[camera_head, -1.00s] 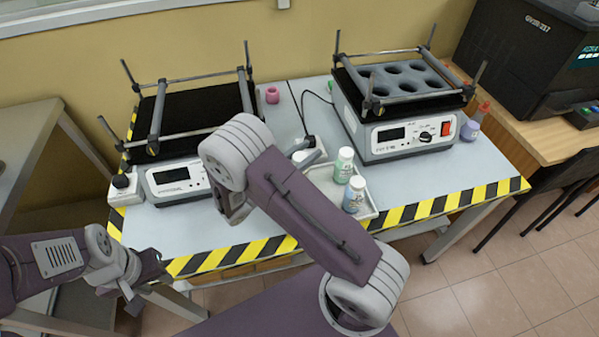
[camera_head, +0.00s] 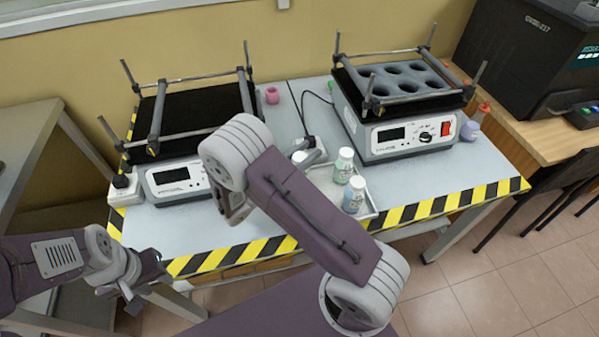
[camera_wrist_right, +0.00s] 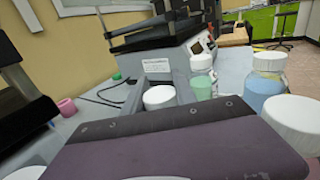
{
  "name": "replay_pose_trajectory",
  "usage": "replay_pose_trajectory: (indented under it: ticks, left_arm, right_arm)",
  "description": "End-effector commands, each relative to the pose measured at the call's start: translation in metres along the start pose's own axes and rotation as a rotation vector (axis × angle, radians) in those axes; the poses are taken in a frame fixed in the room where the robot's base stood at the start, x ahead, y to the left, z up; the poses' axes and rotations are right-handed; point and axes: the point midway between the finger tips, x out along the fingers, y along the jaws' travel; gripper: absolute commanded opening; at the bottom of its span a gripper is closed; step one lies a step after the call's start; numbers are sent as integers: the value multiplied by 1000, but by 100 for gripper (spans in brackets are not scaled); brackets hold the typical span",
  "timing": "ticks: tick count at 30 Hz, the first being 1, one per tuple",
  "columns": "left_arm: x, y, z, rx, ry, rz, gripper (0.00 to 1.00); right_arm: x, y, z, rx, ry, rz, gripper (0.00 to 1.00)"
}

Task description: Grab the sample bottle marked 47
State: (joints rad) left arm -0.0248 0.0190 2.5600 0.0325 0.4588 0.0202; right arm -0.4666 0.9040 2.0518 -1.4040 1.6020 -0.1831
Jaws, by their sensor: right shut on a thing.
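My right gripper (camera_head: 311,156) is mostly hidden behind my own forearm in the head view. In the right wrist view its grey fingers (camera_wrist_right: 158,82) are shut on a white-capped bottle (camera_wrist_right: 159,97), whose body is mostly hidden. The cap of this held bottle shows in the head view (camera_head: 299,157). A green-filled bottle (camera_head: 344,166) and a blue-filled bottle (camera_head: 354,195), both white-capped, stand upright on a light tray (camera_head: 372,210). They also show in the right wrist view. I cannot read the number 47 on any label. My left gripper (camera_head: 146,280) is empty, its fingers apart, left of the table's front edge.
A heater with round wells (camera_head: 400,115) stands behind the bottles. A flat black-topped device (camera_head: 185,150) stands at the left. A pink cup (camera_head: 272,96) is at the back, a purple flask (camera_head: 470,128) at the right. Another white cap (camera_wrist_right: 293,121) is close in the right wrist view.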

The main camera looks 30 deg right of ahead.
Motion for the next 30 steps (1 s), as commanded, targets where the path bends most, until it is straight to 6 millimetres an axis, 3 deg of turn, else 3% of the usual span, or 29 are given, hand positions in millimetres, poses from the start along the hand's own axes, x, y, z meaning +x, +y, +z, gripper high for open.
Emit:
replay_pose_trajectory:
  ticks: [7, 18, 22, 30]
  left_arm:
    - [-4, 0, 0, 0, 0, 0, 36]
    - [-27, 0, -3, 0, 0, 0, 36]
    - [-29, 1, -3, 0, 0, 0, 36]
    - [-29, 1, -3, 0, 0, 0, 36]
  right_arm:
    - [0, 0, 9, 2, 1, 0, 0]
    - [0, 1, 90, 4, 0, 1, 0]
    - [0, 0, 100, 1, 0, 1, 0]
    - [0, 0, 101, 0, -1, 1, 0]
